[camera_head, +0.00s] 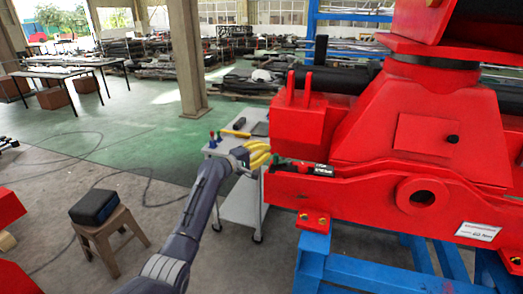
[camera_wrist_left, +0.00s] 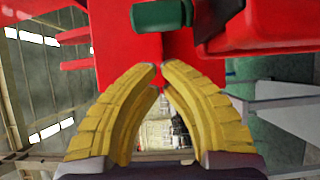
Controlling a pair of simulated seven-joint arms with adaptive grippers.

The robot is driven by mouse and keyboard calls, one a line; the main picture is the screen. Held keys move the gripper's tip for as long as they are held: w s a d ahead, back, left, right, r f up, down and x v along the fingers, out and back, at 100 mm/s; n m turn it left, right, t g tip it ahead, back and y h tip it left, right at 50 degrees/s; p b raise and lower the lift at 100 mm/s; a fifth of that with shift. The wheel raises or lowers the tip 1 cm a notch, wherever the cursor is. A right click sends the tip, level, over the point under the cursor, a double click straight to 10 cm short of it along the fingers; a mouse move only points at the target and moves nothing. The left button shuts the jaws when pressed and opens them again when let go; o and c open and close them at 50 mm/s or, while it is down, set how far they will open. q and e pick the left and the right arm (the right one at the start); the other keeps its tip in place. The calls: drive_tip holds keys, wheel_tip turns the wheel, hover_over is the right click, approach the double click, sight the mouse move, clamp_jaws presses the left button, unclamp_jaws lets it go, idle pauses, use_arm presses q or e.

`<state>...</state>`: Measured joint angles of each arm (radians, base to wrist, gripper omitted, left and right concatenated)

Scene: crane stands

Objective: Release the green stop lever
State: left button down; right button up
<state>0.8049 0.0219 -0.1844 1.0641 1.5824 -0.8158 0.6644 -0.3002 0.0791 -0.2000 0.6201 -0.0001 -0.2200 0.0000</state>
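A dark green lever (camera_wrist_left: 162,14) shows at the top of the left wrist view, against the red crane part. In the head view, a small black and green piece (camera_head: 322,170) sits on the near end of the red beam (camera_head: 345,190). My left gripper (camera_head: 268,155) has yellow fingers and is just left of that beam end. In the left wrist view its fingertips (camera_wrist_left: 160,68) come together with nothing seen between them. The lever lies beyond the tips, apart from them in the picture. My right gripper is not in view.
The red crane body (camera_head: 415,130) stands on a blue frame (camera_head: 350,272) at the right. A grey trolley (camera_head: 240,205) stands behind my left arm. A wooden stool (camera_head: 108,228) with a black case (camera_head: 94,207) is at the left. The green floor beyond is mostly clear.

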use_arm(q)
drive_tip(key=shift+s+d, duration=0.3)
drive_tip(key=shift+s, duration=0.35)
drive_tip(key=shift+s+d, duration=0.3)
drive_tip(key=shift+s, duration=0.3)
drive_tip(key=shift+d, duration=0.1)
